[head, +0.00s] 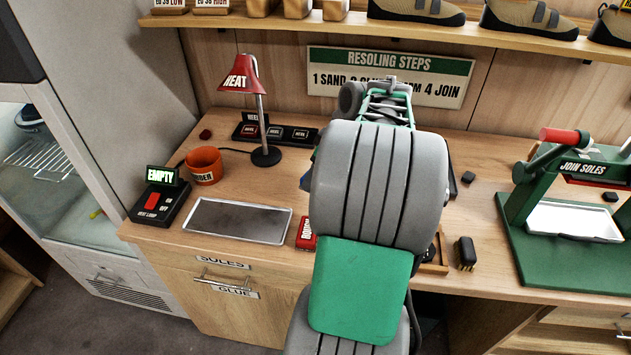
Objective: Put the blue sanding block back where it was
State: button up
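I cannot make out the blue sanding block for certain. A small dark blue piece (306,182) shows at the left edge of my arm, mostly hidden, and I cannot tell what it is. A red block (306,234) with white lettering lies on the bench, partly covered by my arm. A wooden tray (441,262) shows just right of my arm, its contents mostly hidden. My arm reaches away over the bench. Its far end, with my gripper (388,103), shows only in part beyond the big grey link. The fingertips and anything between them are hidden.
A metal tray (238,221), an orange cup (204,166), a red heat lamp (240,76) and a switch box (163,199) stand on the left. A black brush (466,253) lies near the front edge. A green press (565,195) stands right. Some bench between is clear.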

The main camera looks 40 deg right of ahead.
jog(key=w+f, duration=0.1)
jog(key=w+d+f, duration=0.1)
jog(key=f, duration=0.1)
jog(key=w+f, duration=0.1)
jog(key=shift+w+d+f+p, duration=0.15)
jog(key=shift+d+f+p, duration=0.15)
jog(key=shift+d+f, duration=0.05)
notch_tip(320, 180, down, 3)
jog(key=shift+r+p, duration=0.2)
jog(key=shift+p, duration=0.25)
jog(key=shift+f+b, duration=0.3)
jog(key=shift+f, duration=0.05)
jog(key=o, duration=1.3)
jog(key=shift+r, duration=0.1)
